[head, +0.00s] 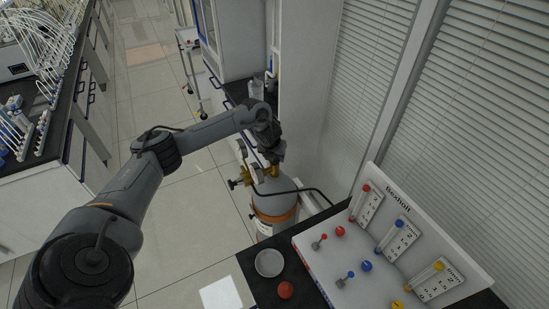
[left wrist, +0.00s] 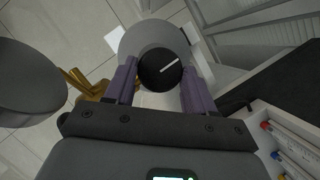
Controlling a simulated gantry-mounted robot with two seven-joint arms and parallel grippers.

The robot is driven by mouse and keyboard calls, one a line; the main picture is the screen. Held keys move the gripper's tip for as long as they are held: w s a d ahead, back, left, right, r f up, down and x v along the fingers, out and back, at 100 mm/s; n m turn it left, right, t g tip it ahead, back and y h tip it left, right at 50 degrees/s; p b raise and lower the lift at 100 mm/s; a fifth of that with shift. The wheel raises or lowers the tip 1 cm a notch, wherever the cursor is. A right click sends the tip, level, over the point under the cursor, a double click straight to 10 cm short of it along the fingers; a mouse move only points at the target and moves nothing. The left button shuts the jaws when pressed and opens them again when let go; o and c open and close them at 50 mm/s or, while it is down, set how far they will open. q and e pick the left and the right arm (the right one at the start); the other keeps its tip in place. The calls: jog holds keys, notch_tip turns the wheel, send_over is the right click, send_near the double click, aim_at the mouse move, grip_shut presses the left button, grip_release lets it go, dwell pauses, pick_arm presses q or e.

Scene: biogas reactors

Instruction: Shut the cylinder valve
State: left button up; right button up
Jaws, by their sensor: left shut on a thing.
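The grey gas cylinder (head: 268,205) with an orange band stands upright on the floor, behind the black bench. Brass regulator fittings (head: 246,178) sit at its top; brass also shows in the left wrist view (left wrist: 92,84). The cylinder valve (left wrist: 160,70) is a round black knob with a white line, seen from above in the left wrist view. My left gripper (left wrist: 160,78) has its two purple fingers on either side of the knob and is shut on it. In the head view my left gripper (head: 270,156) points down over the cylinder top; its fingertips are hard to make out there.
A black bench (head: 262,290) at the front right bears a white Bexholt panel (head: 432,235) with coloured knobs, a round dish (head: 269,262) and a red ball-like knob (head: 285,290). A black hose (head: 312,190) runs from the cylinder towards the wall.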

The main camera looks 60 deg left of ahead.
pick_arm(q)
jog(key=shift+m, duration=0.4)
jog(key=o, duration=1)
jog(key=shift+o, duration=0.2)
jog(key=v, duration=1.1)
jog(key=shift+p, duration=0.4)
jog(key=shift+s+a, duration=0.1)
